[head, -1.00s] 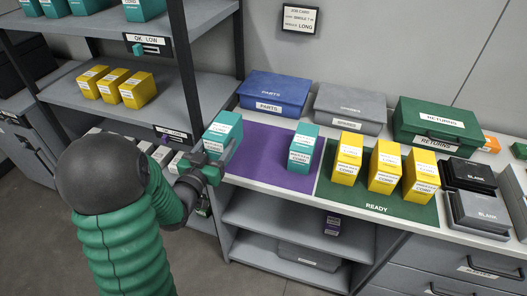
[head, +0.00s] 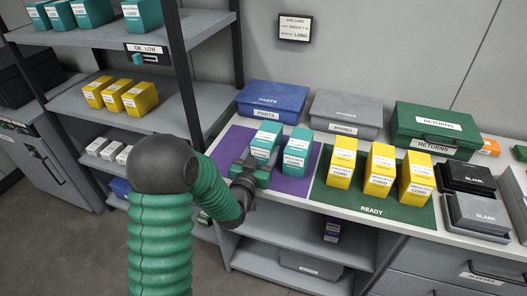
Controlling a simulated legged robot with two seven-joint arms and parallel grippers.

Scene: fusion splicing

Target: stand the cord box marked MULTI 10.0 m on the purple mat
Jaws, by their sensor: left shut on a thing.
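My left gripper (head: 250,174) is shut on a teal cord box (head: 265,143) with white labels. It holds the box upright over the left part of the purple mat (head: 290,187). I cannot tell whether the box's base touches the mat, because the gripper hides it. A second teal cord box (head: 297,148) stands upright on the mat just to the right, with a narrow gap between them. The print on both labels is too small to read surely. My right gripper is not in view.
Yellow cord boxes (head: 379,170) stand on the green READY mat (head: 355,200) to the right. A blue PARTS case (head: 271,98), a grey case (head: 345,112) and a green RETURNS case (head: 437,125) line the back. The shelf rack (head: 182,92) is at the left.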

